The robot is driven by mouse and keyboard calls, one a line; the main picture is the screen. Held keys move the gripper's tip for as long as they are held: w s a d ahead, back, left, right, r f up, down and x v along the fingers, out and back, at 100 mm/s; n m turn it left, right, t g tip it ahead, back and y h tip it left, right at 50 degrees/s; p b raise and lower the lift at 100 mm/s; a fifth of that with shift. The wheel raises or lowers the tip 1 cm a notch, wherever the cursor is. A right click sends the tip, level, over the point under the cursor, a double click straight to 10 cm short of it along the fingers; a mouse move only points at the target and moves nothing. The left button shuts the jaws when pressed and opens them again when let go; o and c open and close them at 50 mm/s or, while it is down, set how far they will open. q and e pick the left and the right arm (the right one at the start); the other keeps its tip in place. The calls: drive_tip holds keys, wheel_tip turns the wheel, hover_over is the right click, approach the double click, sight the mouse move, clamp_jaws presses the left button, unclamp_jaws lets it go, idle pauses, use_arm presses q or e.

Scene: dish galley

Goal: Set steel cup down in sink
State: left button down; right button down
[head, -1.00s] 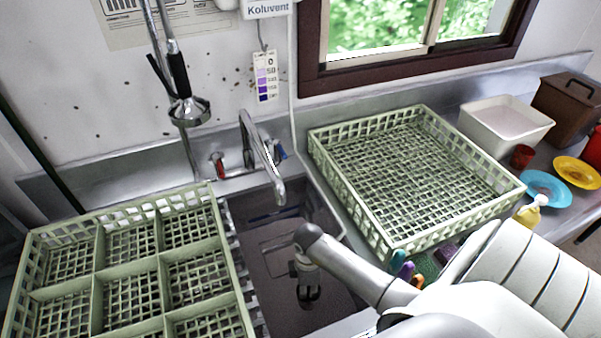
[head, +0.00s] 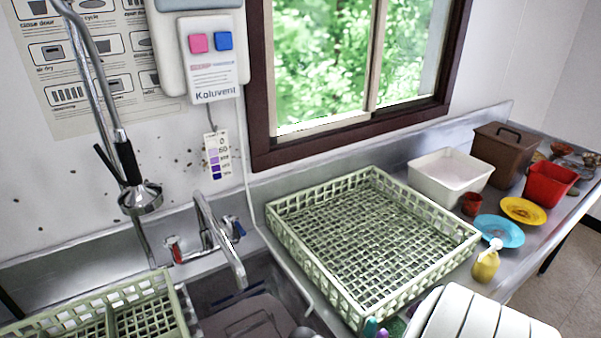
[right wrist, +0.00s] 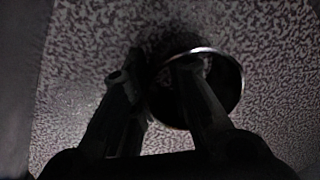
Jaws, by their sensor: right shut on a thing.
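The steel cup (right wrist: 228,88) shows in the right wrist view as a dark round cup with a bright rim. My right gripper (right wrist: 155,80) is shut on its wall, one finger inside the cup and the other outside. A speckled grey surface (right wrist: 75,75) lies beyond it; I cannot tell whether the cup touches it. In the head view the sink (head: 205,290) is at the bottom centre, cut by the frame edge. The cup and my right gripper do not show there. My left gripper is not in view.
A faucet (head: 222,245) arches over the sink, with a spray head (head: 141,198) hanging at left. A divided green rack (head: 60,322) is left of the sink. A flat green rack (head: 281,222) is right of it. A yellow soap bottle (head: 486,266) and plates stand farther right.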

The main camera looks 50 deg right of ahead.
drive_tip(key=shift+f, duration=1.35)
drive_tip(key=shift+f, duration=0.1)
drive_tip(key=shift+f+b, duration=0.15)
drive_tip(key=shift+b, duration=0.25)
drive_tip(key=c, duration=1.4)
unclamp_jaws()
drive_tip(key=r, duration=1.2)
drive_tip(key=shift+w+d+r+p, duration=0.2)
drive_tip(key=shift+d+r+p, duration=0.05)
drive_tip(key=shift+d+p, duration=0.15)
